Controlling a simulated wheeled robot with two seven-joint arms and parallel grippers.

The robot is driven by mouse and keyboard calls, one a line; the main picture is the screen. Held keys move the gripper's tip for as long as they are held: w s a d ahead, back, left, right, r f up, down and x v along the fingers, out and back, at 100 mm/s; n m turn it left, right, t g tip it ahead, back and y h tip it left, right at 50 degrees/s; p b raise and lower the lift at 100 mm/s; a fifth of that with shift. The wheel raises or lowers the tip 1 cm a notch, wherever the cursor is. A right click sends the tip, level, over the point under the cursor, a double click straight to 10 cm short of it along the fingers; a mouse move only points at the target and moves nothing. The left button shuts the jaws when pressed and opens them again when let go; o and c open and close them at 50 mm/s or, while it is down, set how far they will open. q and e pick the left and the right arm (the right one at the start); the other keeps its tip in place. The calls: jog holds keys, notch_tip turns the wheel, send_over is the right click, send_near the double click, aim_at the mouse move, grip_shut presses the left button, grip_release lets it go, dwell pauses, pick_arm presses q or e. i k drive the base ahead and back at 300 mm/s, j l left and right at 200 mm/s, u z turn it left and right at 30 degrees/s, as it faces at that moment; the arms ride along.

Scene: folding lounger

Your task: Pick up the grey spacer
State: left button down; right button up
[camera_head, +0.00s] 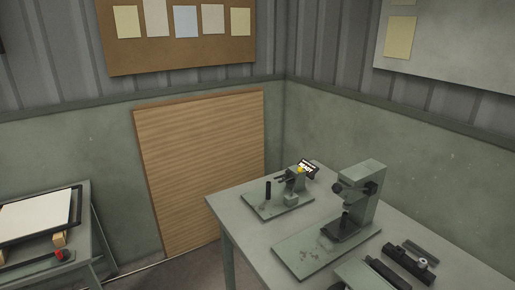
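I cannot pick out the grey spacer with certainty. A small light grey round piece (423,263) sits at the right end of a black block on the workbench (232,222), but it is too small to tell what it is. Neither of my grippers shows in the head view.
A green press-like machine (362,190) stands on the bench, with a smaller fixture (294,184) behind it to the left. Black parts (388,272) lie at the front right. A second table (84,240) with a white board stands at the left. A wooden panel (200,165) leans on the wall.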

aim_at(423, 262)
jog(key=z, duration=1.3)
jog(key=j+z, duration=0.15)
jog(key=z, duration=0.25)
jog(key=i+j+z, duration=0.1)
jog(key=z, duration=0.25)
